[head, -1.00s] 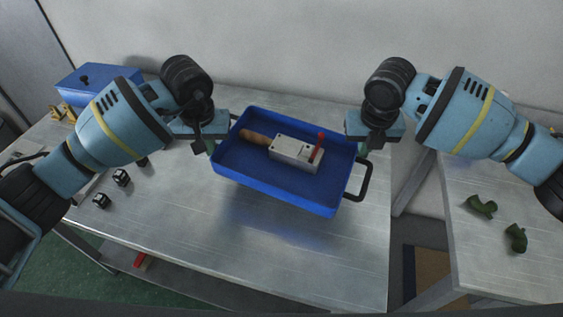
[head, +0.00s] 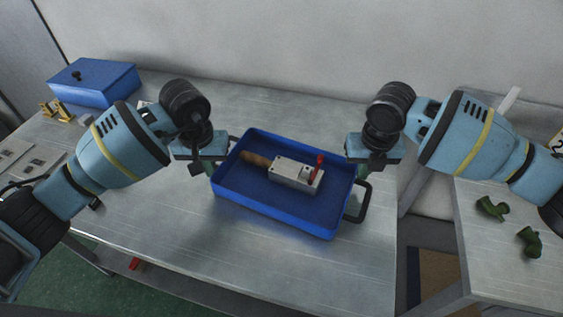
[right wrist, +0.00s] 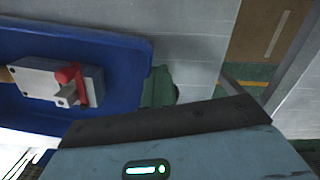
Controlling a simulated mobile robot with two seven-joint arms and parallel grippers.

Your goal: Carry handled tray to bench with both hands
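The handled tray (head: 270,203) is blue and shallow with dark handles at its ends. It is between my grippers, over the metal bench (head: 225,265); I cannot tell whether its underside touches. In it are a pale metal block with a red lever (head: 297,174) and a brown wooden handle (head: 255,159). My left gripper (head: 209,169) is at the left end, its fingertips mostly hidden. My right gripper (head: 366,170) is at the right handle (head: 362,204). The tray moves with both grippers, so they appear shut on it. The right wrist view shows the tray (right wrist: 115,45) beside a green finger (right wrist: 157,88).
A blue lidded box (head: 95,83) and small yellow brackets (head: 57,111) are at the back left. A second table (head: 510,275) on the right holds two green parts (head: 491,208). A gap separates the tables. The front of the bench is clear.

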